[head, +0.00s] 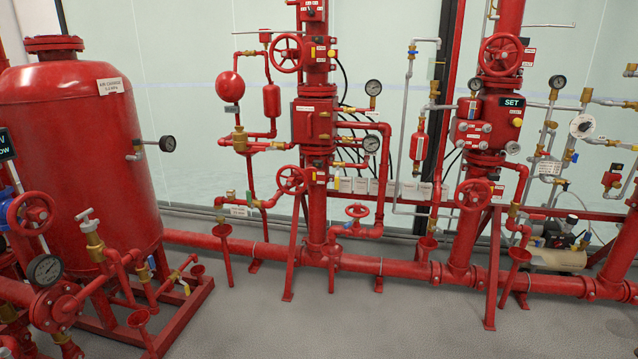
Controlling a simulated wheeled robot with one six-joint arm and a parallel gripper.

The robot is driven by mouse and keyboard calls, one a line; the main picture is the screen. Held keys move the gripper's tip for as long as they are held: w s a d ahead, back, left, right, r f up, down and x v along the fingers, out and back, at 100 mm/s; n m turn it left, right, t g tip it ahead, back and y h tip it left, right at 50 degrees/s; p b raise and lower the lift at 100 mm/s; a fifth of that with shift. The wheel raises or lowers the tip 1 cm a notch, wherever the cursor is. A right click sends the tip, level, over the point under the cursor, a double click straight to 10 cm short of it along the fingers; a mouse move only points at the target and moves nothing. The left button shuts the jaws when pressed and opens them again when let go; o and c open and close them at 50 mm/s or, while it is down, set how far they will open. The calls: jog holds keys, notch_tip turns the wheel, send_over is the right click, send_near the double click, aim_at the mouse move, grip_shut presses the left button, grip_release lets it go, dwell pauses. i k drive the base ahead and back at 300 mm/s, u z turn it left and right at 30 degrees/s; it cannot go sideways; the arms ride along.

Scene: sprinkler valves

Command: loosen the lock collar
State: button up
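I cannot pick out a lock collar with certainty in the head view. A brass valve (94,240) with a pale tee handle (86,217) stands at the lower left, in front of the red tank. Two red valve risers stand upright, one at centre (317,210) and one at right (462,235), each with red handwheels. My gripper is not in view.
A large red tank (75,150) fills the left side. A thick red pipe (390,267) runs low across the room. Grey floor (380,325) is clear in front.

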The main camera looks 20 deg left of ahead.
aim_at(85, 229)
jog(key=u, duration=0.25)
jog(key=i, duration=1.4)
jog(key=u, duration=1.45)
jog(key=i, duration=0.9)
jog(key=u, duration=1.3)
jog(key=i, duration=0.55)
jog(key=u, duration=0.25)
